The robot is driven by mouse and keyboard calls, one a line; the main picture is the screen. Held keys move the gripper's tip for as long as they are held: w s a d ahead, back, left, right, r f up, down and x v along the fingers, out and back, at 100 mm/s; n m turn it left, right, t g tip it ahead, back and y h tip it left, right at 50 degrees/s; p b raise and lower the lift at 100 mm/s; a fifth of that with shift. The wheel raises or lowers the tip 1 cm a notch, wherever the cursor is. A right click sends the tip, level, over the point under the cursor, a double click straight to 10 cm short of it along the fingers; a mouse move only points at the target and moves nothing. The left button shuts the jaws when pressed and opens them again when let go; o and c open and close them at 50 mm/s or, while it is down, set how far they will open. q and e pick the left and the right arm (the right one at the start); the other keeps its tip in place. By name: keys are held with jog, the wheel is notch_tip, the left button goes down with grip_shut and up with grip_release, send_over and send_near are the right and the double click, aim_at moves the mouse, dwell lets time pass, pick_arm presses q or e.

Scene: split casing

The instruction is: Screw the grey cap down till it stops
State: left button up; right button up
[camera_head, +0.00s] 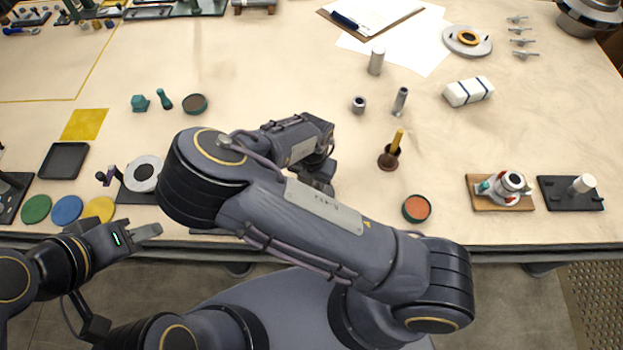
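A small grey hollow cylinder (359,104) stands apart near the middle. My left gripper (150,231) is off the table's front edge at the left, far from the casing; its finger gap is not clear. My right gripper (321,184) is over the table's middle front, largely hidden by my own arm.
A dark fixture (570,197) with a white cylinder stands right of the casing. An orange-filled round dish (416,208) and a brown cup (389,160) with a yellow handle are left of it. A white block (468,91) lies behind. Bare tabletop surrounds these.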

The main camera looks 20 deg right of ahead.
jog(key=o, duration=1.4)
jog(key=c, duration=0.4)
